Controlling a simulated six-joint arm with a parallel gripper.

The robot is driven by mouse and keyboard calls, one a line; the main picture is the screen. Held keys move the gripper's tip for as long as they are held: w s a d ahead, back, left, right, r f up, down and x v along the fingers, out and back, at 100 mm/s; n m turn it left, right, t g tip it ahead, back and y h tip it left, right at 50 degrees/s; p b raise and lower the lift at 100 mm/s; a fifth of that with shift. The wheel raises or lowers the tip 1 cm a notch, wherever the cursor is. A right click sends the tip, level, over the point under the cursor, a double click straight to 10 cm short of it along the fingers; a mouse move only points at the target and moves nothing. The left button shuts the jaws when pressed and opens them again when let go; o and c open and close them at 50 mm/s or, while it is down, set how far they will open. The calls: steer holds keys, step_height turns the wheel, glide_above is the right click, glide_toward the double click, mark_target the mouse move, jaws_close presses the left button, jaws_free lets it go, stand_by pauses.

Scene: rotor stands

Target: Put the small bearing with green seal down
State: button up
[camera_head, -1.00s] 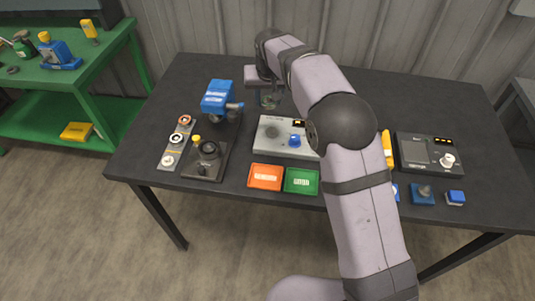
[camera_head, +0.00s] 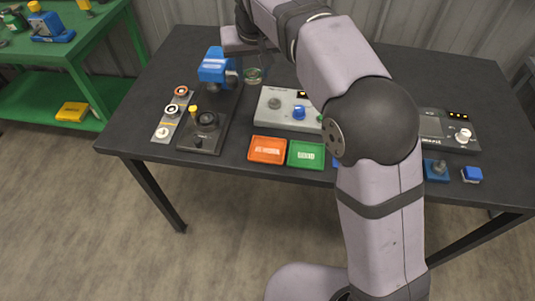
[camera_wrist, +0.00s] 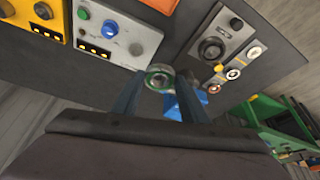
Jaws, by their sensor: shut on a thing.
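The small bearing with green seal (camera_head: 253,74) is a metal ring with a green face. In the wrist view the bearing (camera_wrist: 159,78) sits between the two fingertips of my gripper (camera_wrist: 159,84), which is shut on it. My gripper (camera_head: 254,62) is over the back part of the dark table, just right of the blue press-like device (camera_head: 215,68). The bearing appears held above the table top, apart from that device. In the wrist view the blue device (camera_wrist: 187,103) is partly hidden behind the right finger.
A grey strip with several rings (camera_head: 170,119) and a black stand with a yellow knob (camera_head: 202,137) are at the left. A grey box (camera_head: 272,117) stands mid-table, behind an orange tray (camera_head: 267,142) and a green tray (camera_head: 305,146). My arm hides part of the table's right.

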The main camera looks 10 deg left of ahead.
steer(key=s+d+f, duration=0.2)
steer(key=s+f, duration=0.2)
steer(key=s, duration=0.1)
steer(key=m, duration=0.2)
glide_above(268, 149)
steer(key=s, duration=0.2)
steer(key=shift+h, duration=0.3)
steer(key=shift+w+d+f+b, duration=0.1)
steer(key=shift+f+b, duration=0.25)
steer(key=shift+f, duration=2.55)
steer(key=shift+f+p, duration=0.5)
steer(key=shift+f, duration=4.5)
steer(key=shift+f, duration=0.15)
steer(key=o, duration=0.8)
steer(key=shift+o, duration=0.6)
